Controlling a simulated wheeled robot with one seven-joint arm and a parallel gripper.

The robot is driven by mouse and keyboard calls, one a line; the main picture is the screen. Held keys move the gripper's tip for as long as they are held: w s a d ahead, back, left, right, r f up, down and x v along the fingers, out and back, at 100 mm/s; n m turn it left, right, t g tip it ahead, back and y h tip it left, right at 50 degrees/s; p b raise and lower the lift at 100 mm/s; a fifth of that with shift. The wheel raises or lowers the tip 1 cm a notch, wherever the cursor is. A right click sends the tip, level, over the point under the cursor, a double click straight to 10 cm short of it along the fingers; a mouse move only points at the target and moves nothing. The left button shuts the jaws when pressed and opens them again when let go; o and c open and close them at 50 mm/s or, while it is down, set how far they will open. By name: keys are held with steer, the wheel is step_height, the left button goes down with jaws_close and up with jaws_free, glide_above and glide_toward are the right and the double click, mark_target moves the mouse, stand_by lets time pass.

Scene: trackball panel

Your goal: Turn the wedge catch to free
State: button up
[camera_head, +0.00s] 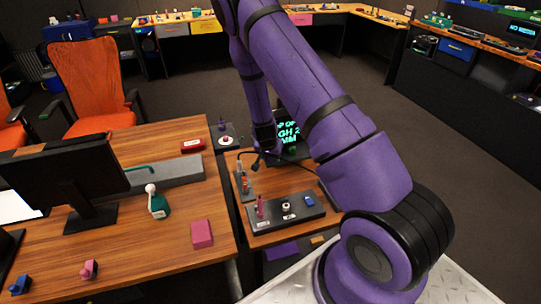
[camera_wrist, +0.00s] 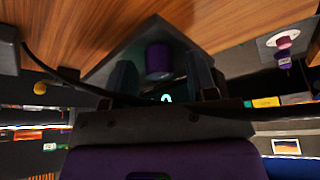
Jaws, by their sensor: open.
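My gripper (camera_wrist: 163,80) is open in the wrist view, its two dark fingers apart. A purple cylinder-shaped piece (camera_wrist: 158,60) on a dark plate (camera_wrist: 110,62) shows between and beyond the fingers; I cannot tell whether they touch it. No part is labelled as the wedge catch, so I cannot tell surely which one it is. In the head view my gripper (camera_head: 262,152) is small and dark, low over the far end of the small wooden table, near a dark screen with green letters (camera_head: 289,140). Its fingertips are not clear there.
A dark panel (camera_head: 272,222) with a pink lever, a pale knob and a blue part lies nearer on the small table. A white disc with a pink-purple part (camera_wrist: 284,40) is at right in the wrist view. A black cable (camera_wrist: 50,70) runs beside my gripper. A monitor (camera_head: 75,172) stands left.

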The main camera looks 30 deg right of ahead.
steer(key=c, duration=0.9)
steer(key=shift+c, duration=0.2)
steer(key=shift+n, duration=0.3)
steer(key=n+t+y, duration=0.1)
steer(key=n, duration=0.3)
steer(key=shift+d, duration=0.2)
steer(key=n+y, duration=0.2)
steer(key=n, duration=0.2)
steer(key=shift+n+t, duration=0.4)
steer(key=n+y, duration=0.2)
steer(key=n, duration=0.2)
steer(key=shift+d+n, duration=0.15)
steer(key=shift+n, duration=0.15)
steer(key=shift+n+g+y, duration=0.5)
steer(key=shift+n+y, duration=0.1)
steer(key=shift+n, duration=1.3)
